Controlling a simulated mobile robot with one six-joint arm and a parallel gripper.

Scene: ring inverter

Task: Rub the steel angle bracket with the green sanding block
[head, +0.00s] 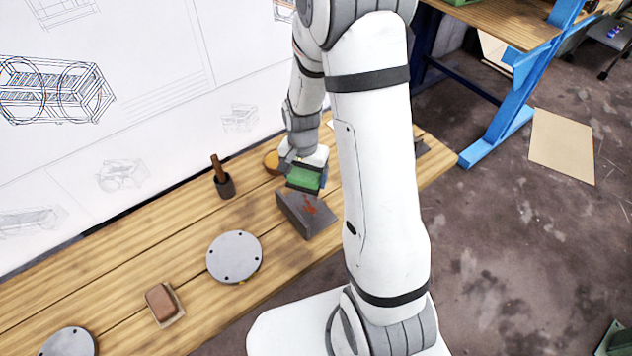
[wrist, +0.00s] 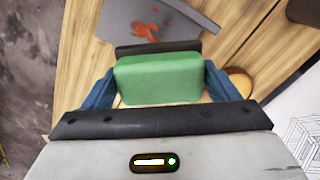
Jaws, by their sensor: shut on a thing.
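The green sanding block (head: 304,178) is held in my gripper (head: 306,176), just above and behind the steel angle bracket in the head view. In the wrist view the green block (wrist: 158,80) sits between the two blue fingers of my gripper (wrist: 160,88), with a dark strip along its far edge. The steel angle bracket (head: 296,212) is grey with reddish rust marks and rests on the wooden bench. In the wrist view the bracket (wrist: 185,22) lies beyond the block. I cannot tell whether block and bracket touch.
On the bench (head: 120,300) stand a dark cup with a wooden handle (head: 224,182), a grey round plate (head: 234,257), a brown block on a small tray (head: 160,302) and another round plate (head: 69,343). An orange round thing (head: 271,161) lies beside my gripper. A wall with drawings is behind.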

